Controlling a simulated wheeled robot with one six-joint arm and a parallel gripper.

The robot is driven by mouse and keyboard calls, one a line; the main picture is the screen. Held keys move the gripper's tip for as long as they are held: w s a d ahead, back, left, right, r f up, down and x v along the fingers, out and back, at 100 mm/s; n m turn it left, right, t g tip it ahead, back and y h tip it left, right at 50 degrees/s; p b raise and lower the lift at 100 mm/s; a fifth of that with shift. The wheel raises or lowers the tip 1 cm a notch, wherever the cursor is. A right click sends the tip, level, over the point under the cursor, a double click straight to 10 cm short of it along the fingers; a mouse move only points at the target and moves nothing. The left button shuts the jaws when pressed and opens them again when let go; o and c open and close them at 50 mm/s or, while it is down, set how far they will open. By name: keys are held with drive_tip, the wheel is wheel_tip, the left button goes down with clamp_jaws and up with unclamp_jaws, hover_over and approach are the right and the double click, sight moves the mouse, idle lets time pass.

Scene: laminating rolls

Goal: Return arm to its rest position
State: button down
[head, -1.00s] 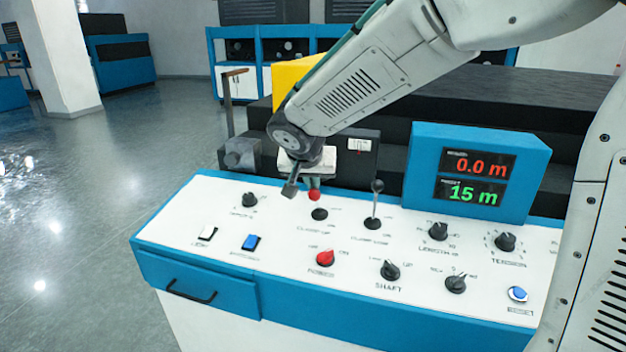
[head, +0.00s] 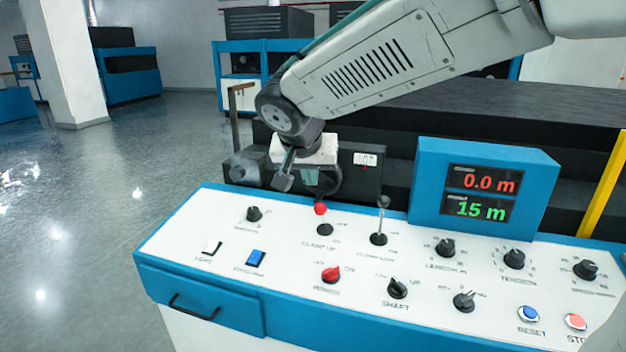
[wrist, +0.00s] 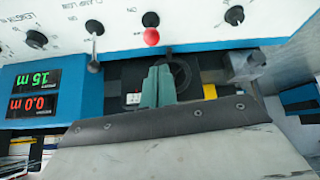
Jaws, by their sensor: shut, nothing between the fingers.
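My gripper (head: 311,179) hangs above the back edge of the control panel (head: 215,285), behind the red-knobbed clamp lever (head: 320,209), and looks clear of it. In the wrist view its green fingers (wrist: 157,86) are together with nothing held. My arm reaches in from the upper right, bent down at the wrist. The red-knobbed lever also shows in the wrist view (wrist: 151,37), apart from the fingers. A second clamp lever (head: 383,202) with a grey knob stands upright to its right.
The display box (head: 428,190) rises at the panel's back, reading 0.0 m and 15 m. Knobs, switches, a blue reset button (head: 528,314) and a red stop button (head: 576,322) cover the panel. Dark machinery lies behind; a yellow post (head: 603,190) stands right. Open floor lies left.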

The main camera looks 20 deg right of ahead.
drive_tip(key=shift+s+a+r, duration=0.25)
drive_tip(key=shift+s, duration=0.2)
drive_tip(key=s+d+f+n+g+y, duration=0.1)
drive_tip(key=s+d+f, duration=0.1)
drive_tip(key=s, duration=0.7)
drive_tip(key=s+d+f+n+g+y, duration=0.1)
drive_tip(key=s+d, duration=0.4)
drive_tip(key=s, duration=0.5)
drive_tip(key=s+d+f+n+g+y, duration=0.1)
drive_tip(key=s+d, duration=0.3)
drive_tip(key=s, duration=0.5)
drive_tip(key=shift+s+f+n+g, duration=0.35)
drive_tip(key=shift+f+n+g, duration=0.5)
drive_tip(key=shift+n+g, duration=0.05)
